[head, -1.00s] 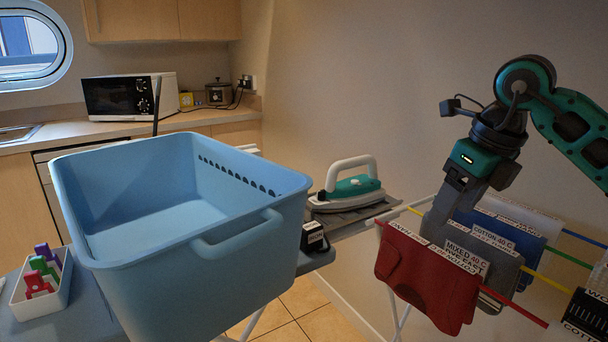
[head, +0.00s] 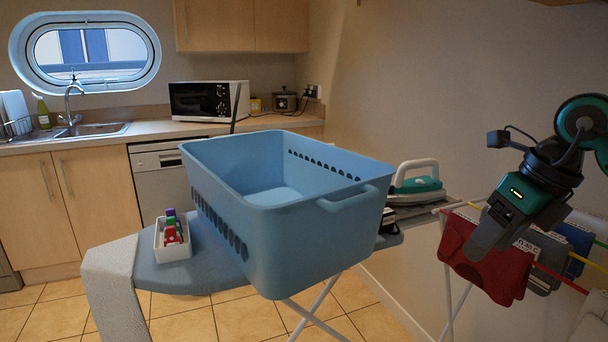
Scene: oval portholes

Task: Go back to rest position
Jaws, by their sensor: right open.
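My right gripper (head: 484,245) hangs at the right of the head view, fingers pointing down. It is open, with nothing seen in it. It is in front of the red cloth (head: 503,274) that hangs on the drying rack, and hides part of it. I cannot tell whether it touches the cloth. My right arm comes in from the right edge. My left gripper is not in view.
A blue basket (head: 305,235) stands on the ironing board (head: 215,268), beside a white tray (head: 174,251) of coloured pegs and a teal iron (head: 415,185). Grey and blue cloths hang behind the red one. Tiled floor shows clear at the lower left.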

